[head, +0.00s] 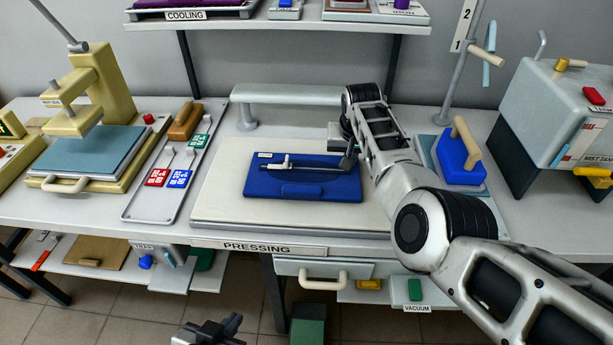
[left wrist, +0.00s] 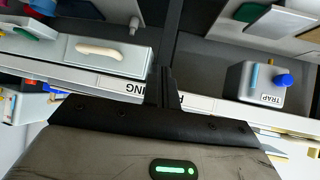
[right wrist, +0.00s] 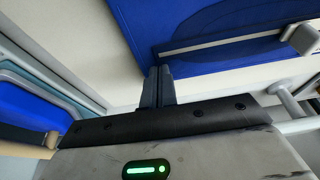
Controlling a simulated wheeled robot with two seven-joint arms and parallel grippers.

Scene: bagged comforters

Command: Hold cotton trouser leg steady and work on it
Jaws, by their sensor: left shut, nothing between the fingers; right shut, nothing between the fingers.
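A flat dark blue piece (head: 315,190), which looks like the folded trouser leg, lies on the pale pressing board (head: 220,205).
A blue iron-like block with a wooden handle (head: 460,155) stands right of the board. A tray with coloured tags (head: 150,205) and a yellow press (head: 95,110) stand left. A drawer (head: 325,270) is below the front edge. A grey machine (head: 545,120) stands far right.

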